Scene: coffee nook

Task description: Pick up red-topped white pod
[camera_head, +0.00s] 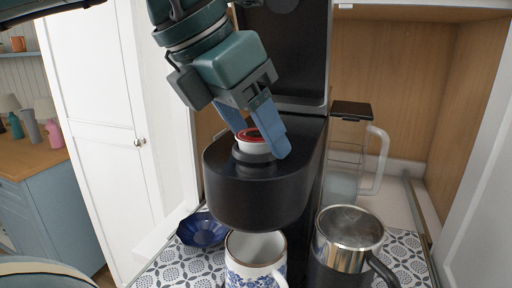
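The red-topped white pod (252,146) sits upright in the round opening on top of the black coffee machine (265,197). My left gripper (264,143) reaches down from above with its two blue fingers on either side of the pod. One finger passes behind the pod, and its tip is hidden there. The other finger is in front at the pod's right and covers part of its edge. I cannot tell whether the fingers press on the pod or stand slightly apart from it. My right gripper is not in view.
A blue-patterned white mug (250,254) stands below the machine's head. A steel-and-black mug (347,230) is at its right, and a clear carafe (347,155) stands behind. A blue bowl (202,230) lies left on the patterned surface. A white door (92,100) is further left.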

